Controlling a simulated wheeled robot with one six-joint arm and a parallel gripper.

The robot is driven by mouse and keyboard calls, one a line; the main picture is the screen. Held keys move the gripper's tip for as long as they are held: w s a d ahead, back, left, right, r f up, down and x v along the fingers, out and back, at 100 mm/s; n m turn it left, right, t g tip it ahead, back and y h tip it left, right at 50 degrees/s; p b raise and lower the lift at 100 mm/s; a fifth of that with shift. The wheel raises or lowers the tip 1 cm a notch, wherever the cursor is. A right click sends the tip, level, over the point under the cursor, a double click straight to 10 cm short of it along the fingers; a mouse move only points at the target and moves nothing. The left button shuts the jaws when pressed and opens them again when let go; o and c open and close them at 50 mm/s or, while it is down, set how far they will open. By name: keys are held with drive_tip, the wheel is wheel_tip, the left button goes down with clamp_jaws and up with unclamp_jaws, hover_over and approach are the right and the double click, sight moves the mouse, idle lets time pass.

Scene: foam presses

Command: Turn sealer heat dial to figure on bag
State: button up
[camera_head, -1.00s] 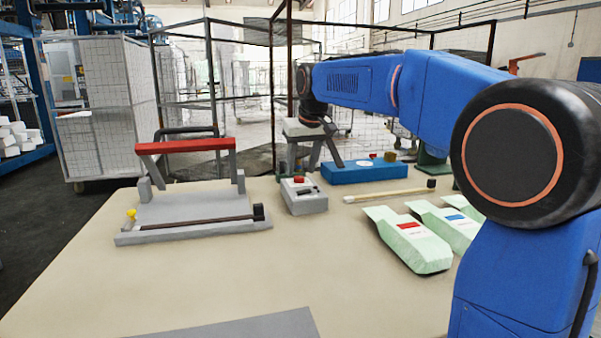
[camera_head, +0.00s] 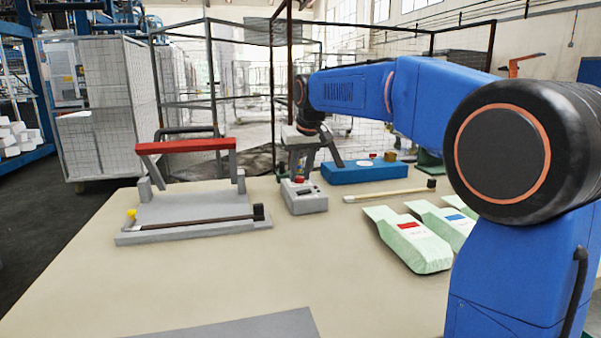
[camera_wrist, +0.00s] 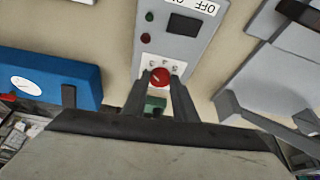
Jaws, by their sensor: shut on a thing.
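The grey control box (camera_head: 306,201) of the sealer stands on the table right of the sealer (camera_head: 190,209), which has a red bar raised above its base. In the wrist view the box (camera_wrist: 196,49) shows OFF and ON lettering, a dark display and a red dial (camera_wrist: 160,77) with small white marks around it. My gripper (camera_wrist: 160,83) is shut on the red dial, one finger on each side. Pale green bags lie at the right, one with a red label (camera_head: 415,243), one with a blue label (camera_head: 453,221). Their figures are too small to read.
A blue block-like unit (camera_head: 365,172) with a white disc stands behind the box. A pale stick with a dark end (camera_head: 390,195) lies right of the box. The front middle of the table is clear except for a grey sheet (camera_head: 245,327) at the front edge.

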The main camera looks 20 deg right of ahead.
drive_tip(key=shift+a+m, duration=0.1)
drive_tip(key=shift+m, duration=0.5)
drive_tip(key=o, duration=1)
drive_tip(key=shift+o, duration=0.2)
drive_tip(key=shift+r, duration=0.15)
drive_tip(key=v, duration=1.7)
drive_tip(key=shift+s+a, duration=0.15)
drive_tip(key=shift+a, duration=0.1)
drive_tip(key=shift+s, duration=0.1)
